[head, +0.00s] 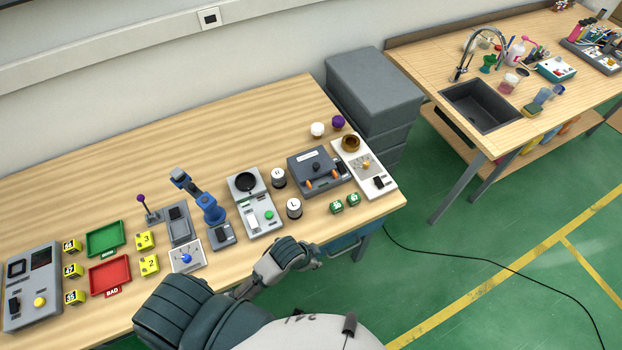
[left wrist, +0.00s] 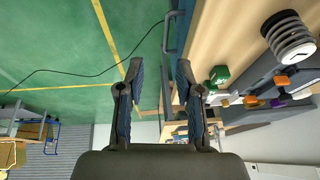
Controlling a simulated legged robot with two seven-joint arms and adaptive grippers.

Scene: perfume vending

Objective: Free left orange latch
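A dark grey box (head: 322,158) with a black knob on top stands near the right end of the table in the head view. The left orange latch (head: 308,184) is at its front left corner, and the right orange latch (head: 346,176) is at its front right. In the left wrist view, one orange latch (left wrist: 281,83) and another orange latch (left wrist: 250,101) show at the right. My left gripper (head: 312,251) is at the table's front edge, in front of the L cylinder and apart from the latches. Its fingers (left wrist: 160,68) are open and empty. My right gripper is not in view.
The white L cylinder (head: 294,208) and two green cubes (head: 345,203) stand between my left gripper and the box. A white panel (head: 376,170) stands right of the box, and a grey device (head: 256,203) left.

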